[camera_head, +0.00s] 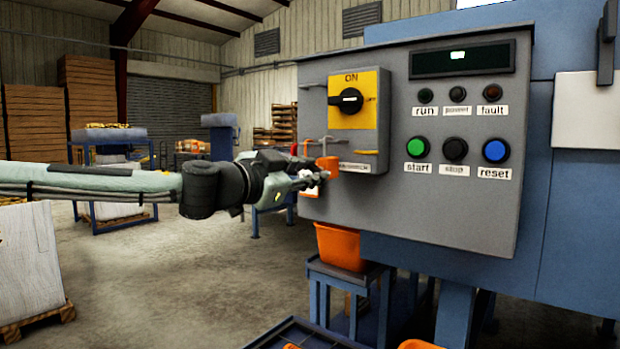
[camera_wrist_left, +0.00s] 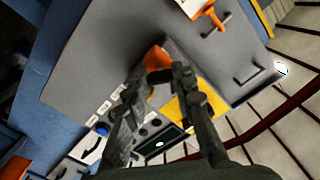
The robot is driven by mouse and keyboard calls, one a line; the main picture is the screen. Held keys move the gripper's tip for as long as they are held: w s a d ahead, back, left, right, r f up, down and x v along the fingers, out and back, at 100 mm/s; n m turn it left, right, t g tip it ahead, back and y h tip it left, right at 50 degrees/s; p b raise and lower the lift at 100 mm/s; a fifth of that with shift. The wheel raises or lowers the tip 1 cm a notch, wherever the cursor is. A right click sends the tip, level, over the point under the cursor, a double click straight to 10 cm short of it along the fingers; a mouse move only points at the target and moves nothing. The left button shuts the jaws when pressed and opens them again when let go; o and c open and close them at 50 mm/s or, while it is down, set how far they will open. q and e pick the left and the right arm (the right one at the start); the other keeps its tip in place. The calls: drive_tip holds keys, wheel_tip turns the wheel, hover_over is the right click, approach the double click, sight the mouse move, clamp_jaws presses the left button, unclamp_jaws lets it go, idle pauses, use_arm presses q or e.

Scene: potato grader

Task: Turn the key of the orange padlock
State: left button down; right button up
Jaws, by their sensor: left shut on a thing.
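The orange padlock (camera_head: 328,165) hangs at the lower left of the yellow switch plate (camera_head: 361,109) on the grey control box. In the left wrist view the padlock (camera_wrist_left: 156,58) shows just beyond my fingertips, partly covered by them. My left gripper (camera_head: 318,178) is at the padlock, with its fingertips close against its lower part. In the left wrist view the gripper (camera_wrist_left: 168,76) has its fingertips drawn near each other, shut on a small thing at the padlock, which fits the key. My right gripper is not in view.
The black rotary switch (camera_head: 347,100) sits above the padlock. Start (camera_head: 417,147), stop and reset buttons are to its right. An orange-and-white tag (camera_wrist_left: 208,12) hangs on the box beside the padlock. An orange bin (camera_head: 338,246) stands below the box.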

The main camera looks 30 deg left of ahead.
use_arm(q)
drive_tip(key=m+b, duration=0.1)
drive_tip(key=m, duration=0.7)
drive_tip(key=shift+f+m, duration=0.1)
drive_tip(key=shift+m, duration=0.3)
drive_tip(key=shift+m+b, duration=0.35)
drive_tip(key=shift+m, duration=0.75)
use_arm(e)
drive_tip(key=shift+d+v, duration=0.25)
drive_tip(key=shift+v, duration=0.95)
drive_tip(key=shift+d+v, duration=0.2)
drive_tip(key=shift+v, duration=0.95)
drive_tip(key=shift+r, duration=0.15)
use_arm(q)
drive_tip(key=c, duration=1.2)
unclamp_jaws()
